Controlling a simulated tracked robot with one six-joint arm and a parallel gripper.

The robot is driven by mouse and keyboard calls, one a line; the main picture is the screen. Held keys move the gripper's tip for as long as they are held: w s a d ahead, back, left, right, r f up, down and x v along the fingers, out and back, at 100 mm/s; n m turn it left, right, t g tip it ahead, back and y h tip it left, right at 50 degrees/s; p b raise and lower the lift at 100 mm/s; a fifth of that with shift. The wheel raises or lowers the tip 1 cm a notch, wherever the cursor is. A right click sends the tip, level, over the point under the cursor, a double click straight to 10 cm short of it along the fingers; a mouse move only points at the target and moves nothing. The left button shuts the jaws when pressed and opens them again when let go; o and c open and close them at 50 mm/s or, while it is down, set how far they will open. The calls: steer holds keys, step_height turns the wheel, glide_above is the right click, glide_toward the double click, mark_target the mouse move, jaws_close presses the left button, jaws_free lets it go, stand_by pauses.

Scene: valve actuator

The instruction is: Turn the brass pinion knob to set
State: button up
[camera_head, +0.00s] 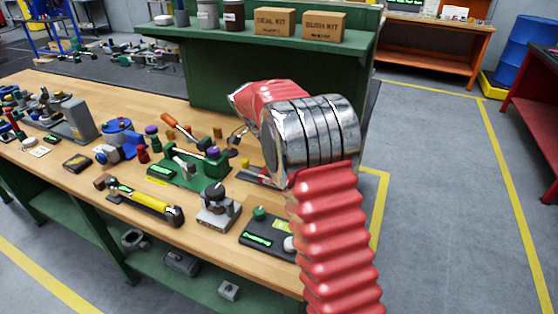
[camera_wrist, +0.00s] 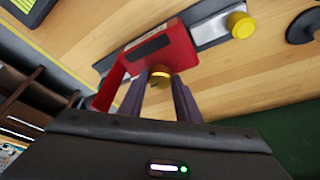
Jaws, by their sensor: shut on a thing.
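The brass pinion knob (camera_wrist: 160,72) shows as a small golden round piece in the wrist view, at the edge of a red housing (camera_wrist: 165,52). My gripper (camera_wrist: 160,80) reaches up to it from below in the picture. Its two dark fingers are shut on the knob, one on each side, and hide part of it. Any mark on the knob is too small to read. In the head view, my red-sleeved arm and its silver joint cover much of the right end of the bench, and I cannot make out the knob there.
A grey plate with a yellow knob (camera_wrist: 240,25) lies just beyond the housing. On the wooden bench (camera_head: 75,205) are a yellow-handled hammer (camera_head: 145,200), a green fixture (camera_head: 190,168), a grey device (camera_head: 217,208) and a dark box with a green button (camera_head: 260,213).

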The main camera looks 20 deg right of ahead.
steer(key=o, duration=1.1)
steer(key=shift+c, duration=0.2)
steer(key=shift+a+r, duration=0.1)
steer(key=shift+r, duration=0.05)
steer(key=v, duration=1.3)
steer(key=shift+a+r, duration=0.15)
steer(key=shift+r, duration=0.05)
steer(key=shift+s, duration=0.15)
